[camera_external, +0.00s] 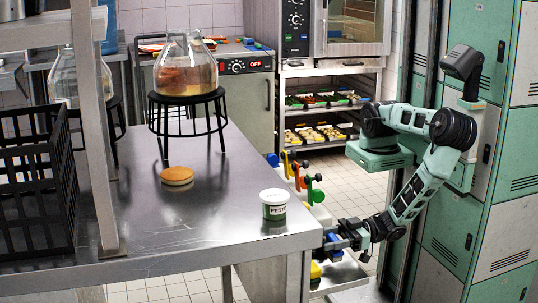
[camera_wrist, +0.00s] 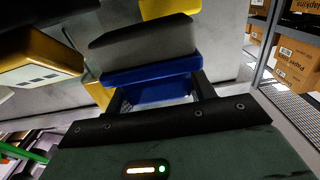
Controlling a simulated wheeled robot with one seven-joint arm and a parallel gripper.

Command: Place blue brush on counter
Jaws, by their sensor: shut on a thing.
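My gripper (camera_external: 340,240) is at the right edge of the steel counter (camera_external: 190,225), a little below the level of its top. In the wrist view, my gripper (camera_wrist: 158,98) has its two dark fingers on either side of a blue part, which appears to be the blue brush (camera_wrist: 150,74). The gripper is shut on it. In the external view a small blue part of the brush (camera_external: 332,238) shows at the jaws. The rest of it is hidden or hard to make out.
A white pesto tub (camera_external: 274,212) stands near the counter's right edge. Yellow, orange and green handles (camera_external: 299,176) line that edge beside my gripper. A round tan item (camera_external: 177,176), a glass jar on a black stand (camera_external: 187,95) and a black crate (camera_external: 35,190) stand farther left. The front middle is clear.

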